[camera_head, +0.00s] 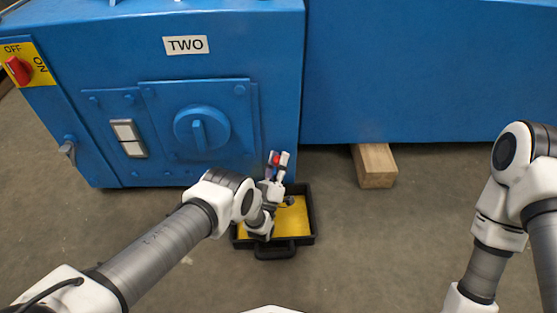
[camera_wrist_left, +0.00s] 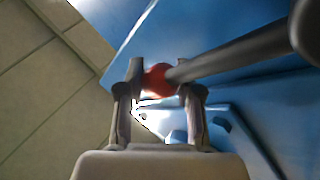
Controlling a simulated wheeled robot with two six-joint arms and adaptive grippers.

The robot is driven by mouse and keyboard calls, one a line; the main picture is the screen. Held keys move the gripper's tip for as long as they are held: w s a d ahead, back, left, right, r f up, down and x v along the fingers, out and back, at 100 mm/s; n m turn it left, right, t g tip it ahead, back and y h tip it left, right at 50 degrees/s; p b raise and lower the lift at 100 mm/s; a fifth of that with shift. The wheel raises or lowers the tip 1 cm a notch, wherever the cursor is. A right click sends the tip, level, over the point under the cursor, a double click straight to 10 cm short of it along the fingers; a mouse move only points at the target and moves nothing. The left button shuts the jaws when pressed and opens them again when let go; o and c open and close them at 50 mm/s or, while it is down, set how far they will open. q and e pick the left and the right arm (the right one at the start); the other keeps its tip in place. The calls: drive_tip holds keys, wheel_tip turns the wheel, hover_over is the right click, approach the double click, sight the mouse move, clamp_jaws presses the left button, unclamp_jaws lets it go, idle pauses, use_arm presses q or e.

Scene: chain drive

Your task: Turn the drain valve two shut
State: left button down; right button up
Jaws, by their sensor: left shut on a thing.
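The drain valve's red knob (camera_wrist_left: 158,80) sits on the end of a dark lever (camera_wrist_left: 235,52) in the left wrist view. My left gripper (camera_wrist_left: 160,88) is shut on this knob, with one finger on each side. In the head view my left gripper (camera_head: 278,160) is low in front of the blue cabinet (camera_head: 230,70) labelled TWO (camera_head: 186,45), and a bit of the red knob (camera_head: 276,157) shows between its fingers. The valve body is hidden in the head view. My right gripper is out of view.
A black tray (camera_head: 275,252) with a yellow inside stands on the floor below my left gripper. A wooden block (camera_head: 374,167) lies under the blue machine to the right. A round dial (camera_head: 201,128) and a red OFF/ON switch (camera_head: 18,70) are on the cabinet. The floor at centre right is clear.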

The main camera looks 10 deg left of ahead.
use_arm(q)
drive_tip(key=c, duration=0.7)
unclamp_jaws()
drive_tip(key=shift+a+f, duration=0.1)
drive_tip(key=shift+c, duration=0.2)
wheel_tip(320, 180, up, 10)
